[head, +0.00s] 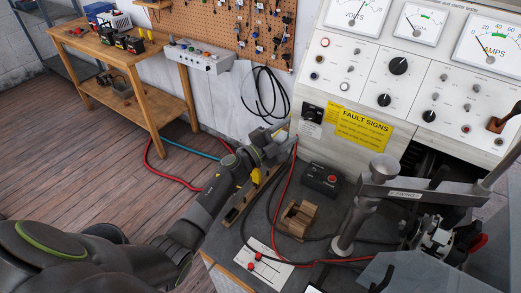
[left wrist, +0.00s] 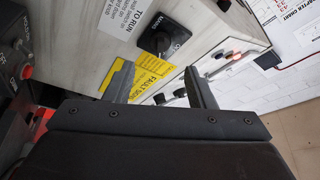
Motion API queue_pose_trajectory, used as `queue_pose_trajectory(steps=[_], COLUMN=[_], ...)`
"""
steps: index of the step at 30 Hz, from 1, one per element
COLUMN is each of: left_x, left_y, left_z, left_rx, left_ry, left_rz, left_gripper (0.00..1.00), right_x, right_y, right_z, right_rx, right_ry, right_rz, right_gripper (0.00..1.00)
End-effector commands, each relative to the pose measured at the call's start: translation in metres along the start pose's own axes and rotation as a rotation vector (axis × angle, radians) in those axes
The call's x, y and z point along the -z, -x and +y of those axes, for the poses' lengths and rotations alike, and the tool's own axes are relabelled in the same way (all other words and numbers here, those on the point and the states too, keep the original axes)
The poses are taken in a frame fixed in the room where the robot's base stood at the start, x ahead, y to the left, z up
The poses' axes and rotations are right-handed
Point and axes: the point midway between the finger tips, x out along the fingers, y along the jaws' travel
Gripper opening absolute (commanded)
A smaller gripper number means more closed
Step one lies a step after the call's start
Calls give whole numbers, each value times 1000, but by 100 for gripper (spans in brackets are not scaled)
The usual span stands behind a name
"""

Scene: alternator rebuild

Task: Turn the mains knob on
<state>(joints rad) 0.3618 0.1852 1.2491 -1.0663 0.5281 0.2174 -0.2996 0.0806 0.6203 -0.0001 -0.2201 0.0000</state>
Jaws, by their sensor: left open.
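The mains knob (head: 313,113) is a black rotary switch on a dark square plate at the lower left of the pale test panel. In the left wrist view the knob (left wrist: 160,42) shows closer, with the word MAINS beside it; I cannot surely tell its setting. My left gripper (head: 286,130) is just left of and below the knob in the head view. In the left wrist view its two fingers (left wrist: 158,75) stand apart with nothing between them, pointing at the panel, and the knob lies beyond their tips, apart from them. My right gripper is not in view.
A yellow fault signs label (head: 357,128) is right of the knob. Below are a black box with a red button (head: 322,179), a wooden block (head: 297,219) and red and black cables on the bench. A grey clamp arm (head: 405,187) stands at the right.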

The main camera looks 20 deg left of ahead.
Motion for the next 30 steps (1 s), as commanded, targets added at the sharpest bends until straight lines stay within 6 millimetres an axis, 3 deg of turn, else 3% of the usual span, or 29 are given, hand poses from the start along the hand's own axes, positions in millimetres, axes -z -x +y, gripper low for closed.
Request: queue_pose_trajectory(steps=[6,13,19,30], left_x=[-1,-2,0,0], left_y=[53,92,105,105], left_z=[2,2,1,0], left_rx=[-3,-2,-1,-1], left_ry=[-2,-1,0,0], left_rz=[-1,-1,0,0], left_gripper=[50,50,50,50], right_x=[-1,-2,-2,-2], right_y=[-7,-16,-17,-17], right_z=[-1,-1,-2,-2], right_rx=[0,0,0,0], right_ry=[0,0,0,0], right_rz=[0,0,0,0], right_gripper=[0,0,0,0])
